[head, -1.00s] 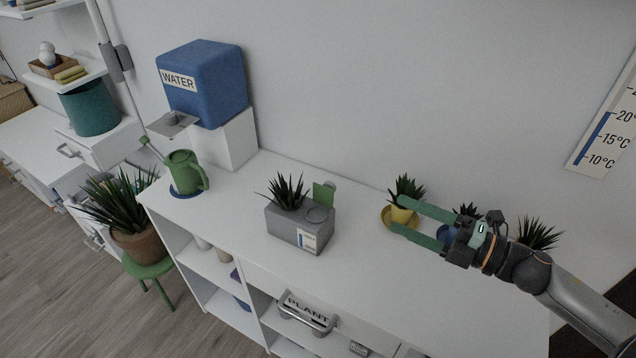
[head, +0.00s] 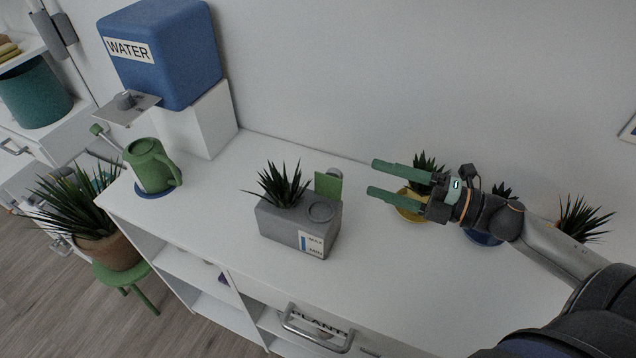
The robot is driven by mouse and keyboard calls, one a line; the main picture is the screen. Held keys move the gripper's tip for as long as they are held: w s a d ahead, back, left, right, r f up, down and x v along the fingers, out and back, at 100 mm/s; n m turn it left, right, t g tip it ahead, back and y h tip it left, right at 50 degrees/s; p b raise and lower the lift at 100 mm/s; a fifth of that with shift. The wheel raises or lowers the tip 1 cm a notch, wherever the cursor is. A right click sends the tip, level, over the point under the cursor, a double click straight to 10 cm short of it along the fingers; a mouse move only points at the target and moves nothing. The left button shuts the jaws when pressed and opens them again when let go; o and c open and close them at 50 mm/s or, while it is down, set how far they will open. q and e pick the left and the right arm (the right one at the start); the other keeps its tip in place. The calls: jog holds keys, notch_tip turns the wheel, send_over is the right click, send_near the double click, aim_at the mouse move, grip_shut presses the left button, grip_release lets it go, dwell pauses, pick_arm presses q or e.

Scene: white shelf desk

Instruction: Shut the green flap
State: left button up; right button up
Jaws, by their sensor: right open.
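The green flap (head: 328,184) is a small square plate. It stands upright at the back right of a grey planter box (head: 290,228), behind a round opening (head: 321,211) in the box's top. A spiky plant (head: 281,184) grows from the box's left part, and a MAX/MIN gauge shows on its front. My right gripper (head: 378,178) is open and empty, with green fingers pointing left. It is to the right of the flap, apart from it, and covers part of a yellow pot. My left gripper is not in view.
A green watering can (head: 152,166) stands on a blue saucer at the desk's left end, beside the blue water tank (head: 168,55). Potted plants stand along the back right, partly behind my right arm.

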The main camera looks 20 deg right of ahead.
aim_at(332, 180)
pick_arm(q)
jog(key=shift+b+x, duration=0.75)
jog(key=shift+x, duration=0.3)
pick_arm(e)
jog(key=f+x, duration=0.2)
jog(key=x, duration=1)
jog(key=shift+w+f, duration=0.3)
jog(key=shift+f, duration=0.05)
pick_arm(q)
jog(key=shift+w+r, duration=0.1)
pick_arm(e)
jog(key=shift+a, duration=0.15)
jog(key=shift+c, duration=0.2)
grip_shut()
